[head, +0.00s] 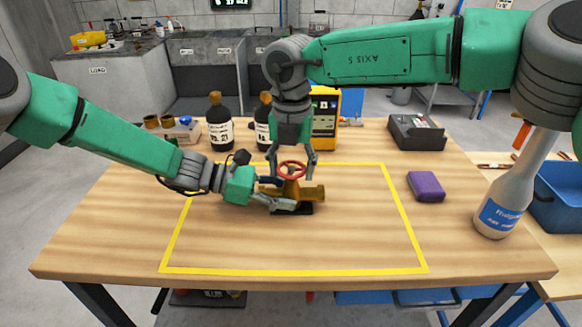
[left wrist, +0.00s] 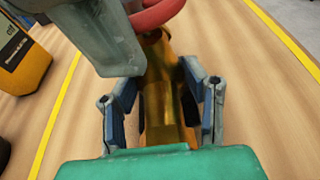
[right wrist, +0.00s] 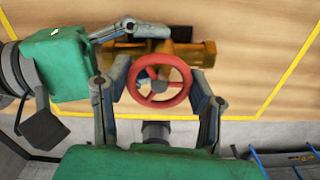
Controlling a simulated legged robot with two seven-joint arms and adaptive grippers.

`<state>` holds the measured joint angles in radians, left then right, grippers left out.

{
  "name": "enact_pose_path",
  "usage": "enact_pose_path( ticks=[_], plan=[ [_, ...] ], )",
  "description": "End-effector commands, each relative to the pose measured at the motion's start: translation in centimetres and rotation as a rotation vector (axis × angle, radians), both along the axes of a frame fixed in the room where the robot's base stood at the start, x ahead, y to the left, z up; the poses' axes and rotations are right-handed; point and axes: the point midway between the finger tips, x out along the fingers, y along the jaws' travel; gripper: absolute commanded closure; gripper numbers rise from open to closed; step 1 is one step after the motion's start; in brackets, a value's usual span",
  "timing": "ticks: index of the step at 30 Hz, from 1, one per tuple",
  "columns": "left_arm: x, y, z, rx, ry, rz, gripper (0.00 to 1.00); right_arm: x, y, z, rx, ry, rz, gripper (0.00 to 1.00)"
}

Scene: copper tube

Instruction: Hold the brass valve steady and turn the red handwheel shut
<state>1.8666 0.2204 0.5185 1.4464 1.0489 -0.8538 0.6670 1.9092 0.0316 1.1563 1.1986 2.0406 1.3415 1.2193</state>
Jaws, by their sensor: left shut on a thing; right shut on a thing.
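The brass valve (head: 308,193) sits on a small black base (head: 300,209) inside the yellow outline on the wooden table. It also shows in the left wrist view (left wrist: 165,100) and the right wrist view (right wrist: 198,52). The red handwheel (head: 292,169) is on top of the valve; it is seen face-on in the right wrist view (right wrist: 160,80). My left gripper (head: 280,192) comes in low from the left and is shut on the valve body. My right gripper (head: 292,172) reaches down from above, its fingers on opposite sides of the handwheel's rim, shut on it.
Dark bottles (head: 220,122) and a yellow device (head: 324,112) stand behind the valve. A purple block (head: 426,186) lies right of the yellow outline (head: 290,271). A white bottle (head: 508,195) stands at the right edge. The front of the outlined area is clear.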

Motion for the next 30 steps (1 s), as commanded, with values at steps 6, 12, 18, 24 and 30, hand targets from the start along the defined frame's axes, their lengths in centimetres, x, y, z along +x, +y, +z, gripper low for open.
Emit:
enact_pose_path(
  ticks=[6,12,18,24,30],
  plan=[
    [-0.3,-0.1,-0.1,0.000,0.003,-0.006,0.76,0.2,-0.2,0.0,-0.003,-0.004,-0.003,0.28],
    [-0.1,0.0,-0.1,0.000,0.001,-0.003,0.76,0.1,-0.1,0.0,-0.001,-0.002,-0.001,0.28],
    [0.0,0.0,0.0,0.000,0.000,-0.001,0.76,0.2,-0.1,2.2,-0.002,-0.004,-0.002,0.28],
    [0.0,0.0,0.0,0.000,-0.001,0.000,0.76,0.2,0.0,6.5,-0.001,-0.005,-0.002,0.28],
    [0.0,0.0,0.1,-0.001,-0.001,0.000,0.76,0.3,0.0,10.1,-0.002,-0.005,-0.003,0.28]
  ],
)
